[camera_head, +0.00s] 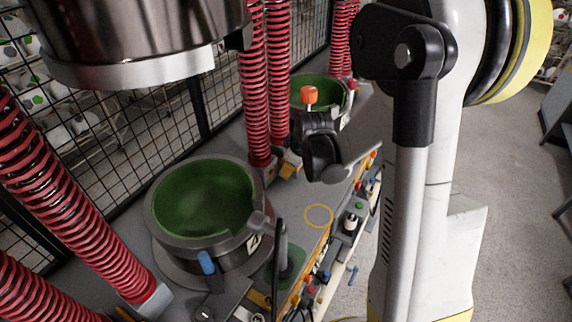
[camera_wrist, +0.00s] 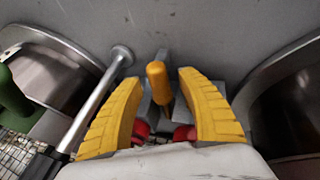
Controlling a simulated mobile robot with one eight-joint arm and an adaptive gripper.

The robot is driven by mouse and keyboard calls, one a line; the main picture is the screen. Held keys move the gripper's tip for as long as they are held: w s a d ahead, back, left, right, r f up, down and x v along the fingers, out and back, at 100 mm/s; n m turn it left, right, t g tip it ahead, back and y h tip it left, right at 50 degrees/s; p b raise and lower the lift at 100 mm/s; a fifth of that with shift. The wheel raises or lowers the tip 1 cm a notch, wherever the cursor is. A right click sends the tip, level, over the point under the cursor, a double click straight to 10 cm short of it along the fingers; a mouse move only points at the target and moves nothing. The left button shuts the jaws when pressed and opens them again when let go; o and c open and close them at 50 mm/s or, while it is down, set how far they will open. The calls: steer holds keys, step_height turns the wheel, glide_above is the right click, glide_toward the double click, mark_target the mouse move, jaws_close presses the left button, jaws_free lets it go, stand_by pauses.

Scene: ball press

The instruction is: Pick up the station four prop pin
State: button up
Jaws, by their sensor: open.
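In the wrist view a pin with a yellow-orange handle (camera_wrist: 156,80) stands between the two yellow finger pads of my gripper (camera_wrist: 159,84). My gripper is open, with a visible gap on each side of the handle. The pin's lower end is narrower and partly hidden between the fingers. In the head view the dark wrist end of my arm is over the far part of the bench, and its fingertips cannot be made out clearly. An orange knob (camera_head: 310,95) shows just above it; I cannot tell whether it is the same pin.
A near green-lined bowl (camera_head: 205,200) has a blue-handled pin (camera_head: 206,262) beside it. A far green-lined bowl (camera_head: 318,92) stands behind my wrist. Red springs (camera_head: 255,90) rise close by. In the wrist view a silver rod (camera_wrist: 95,100) lies left of my left finger.

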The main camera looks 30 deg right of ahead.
jaws_close()
step_height(320, 180, up, 9)
steer(key=p, duration=0.3)
steer(key=shift+r, duration=0.15)
steer(key=shift+s+d+r, duration=0.15)
steer(key=shift+r, duration=0.15)
steer(key=s+d, duration=0.4)
steer(key=s, duration=0.2)
steer(key=shift+s+d+r+p, duration=0.15)
steer(key=shift+s+r+p, duration=0.1)
steer(key=shift+p, duration=0.15)
stand_by(0.4)
